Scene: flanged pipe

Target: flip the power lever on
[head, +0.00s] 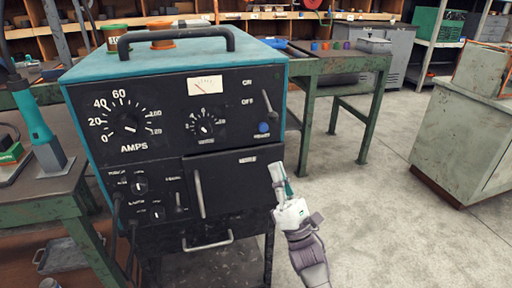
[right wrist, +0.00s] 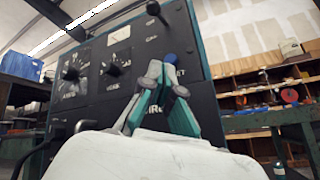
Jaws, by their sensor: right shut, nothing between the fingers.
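The power lever (head: 267,106) is a short black handle on the upper right of the machine's black front panel, beside the ON and OFF labels. Its black end (right wrist: 153,8) shows at the top of the right wrist view, sticking out from the panel. I cannot tell its setting surely. My right gripper (head: 279,172) is shut and empty, in front of the panel's right edge and below the lever, apart from it. Its teal fingers (right wrist: 167,90) meet near the middle of the right wrist view and hide part of the panel. My left gripper is not in view.
The teal machine (head: 185,65) has a top handle, dials and a blue button (head: 263,127) under the lever. A green bench (head: 345,65) stands behind, a grey cabinet (head: 465,140) to the right. A bench with a teal tool (head: 35,115) is at left. The floor right of the machine is clear.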

